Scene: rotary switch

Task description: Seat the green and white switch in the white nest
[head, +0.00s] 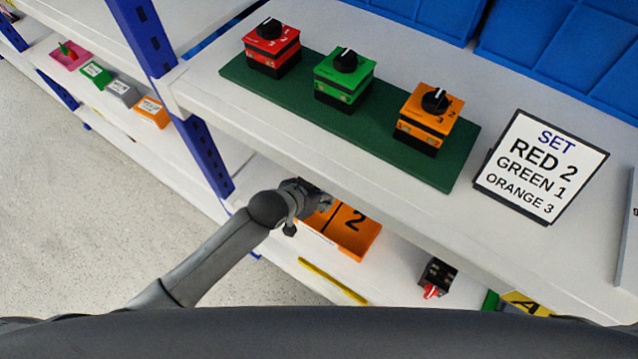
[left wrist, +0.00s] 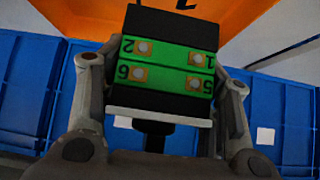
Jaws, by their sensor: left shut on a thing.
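The green and white switch (left wrist: 165,75) is in my left gripper in the left wrist view. It has green bands with numbered terminals, black end parts, a white plate (left wrist: 160,114) and a black knob (left wrist: 155,135). My left gripper (left wrist: 163,85) is shut on it, one finger on each side. In the head view my left gripper (head: 316,198) is at the orange bin below the upper shelf; the switch cannot be made out there. A pale grey-white labelled block (head: 122,92) on the left shelf may be the white nest. My right gripper is out of view.
Pink (head: 68,56), green (head: 95,74) and orange (head: 151,111) blocks flank the pale one. The upper shelf edge and a blue post (head: 210,160) are near my arm. An orange bin (head: 362,238) marked 2 and a small black switch (head: 437,277) are on the lower shelf.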

